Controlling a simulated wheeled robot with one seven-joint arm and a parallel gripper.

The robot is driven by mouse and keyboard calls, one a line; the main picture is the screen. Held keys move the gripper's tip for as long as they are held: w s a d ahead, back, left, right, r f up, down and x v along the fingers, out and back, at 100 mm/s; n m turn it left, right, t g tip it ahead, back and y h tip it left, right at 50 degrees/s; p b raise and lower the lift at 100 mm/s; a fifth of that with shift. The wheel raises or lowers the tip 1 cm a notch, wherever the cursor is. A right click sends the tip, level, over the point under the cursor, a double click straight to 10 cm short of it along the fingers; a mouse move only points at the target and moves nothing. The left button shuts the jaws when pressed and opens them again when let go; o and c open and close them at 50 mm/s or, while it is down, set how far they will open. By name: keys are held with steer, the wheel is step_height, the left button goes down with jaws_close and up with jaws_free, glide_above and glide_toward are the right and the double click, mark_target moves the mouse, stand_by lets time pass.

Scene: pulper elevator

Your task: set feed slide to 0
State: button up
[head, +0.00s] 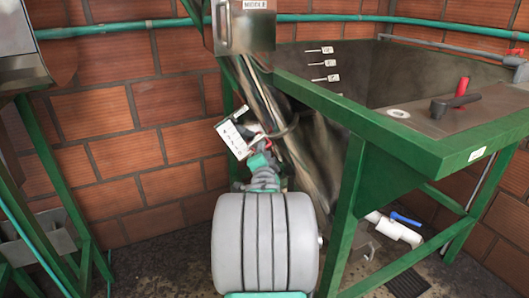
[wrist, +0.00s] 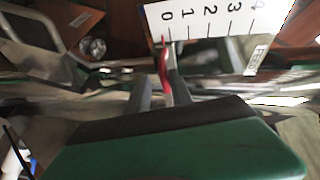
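The white feed scale plate (head: 234,138) is fixed at an angle beside the sloping metal tube. In the wrist view the scale (wrist: 205,20) shows marks 0 to 4 and a FEED label. A red pointer (wrist: 163,58) has its thin tip at the 0 mark, as near as I can tell. My gripper (wrist: 158,88) is right below the plate, its two grey fingers apart. The red pointer is between them, close against the right finger; contact is unclear. In the head view my gripper (head: 262,148) is at the plate's lower right, and the slide is mostly hidden.
The sloping metal tube (head: 285,135) runs close behind my gripper. A green-framed hopper (head: 420,150) with black and red handles stands to the right. A green stand (head: 50,180) is at the left, before a brick wall (head: 120,110). A blue-handled valve (head: 405,219) is low right.

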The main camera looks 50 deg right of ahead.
steer(key=shift+o, duration=0.3)
steer(key=shift+r, duration=0.1)
steer(key=p+v, duration=0.1)
steer(key=v, duration=0.6)
steer(key=shift+s+a, duration=0.2)
steer(key=shift+a, duration=0.15)
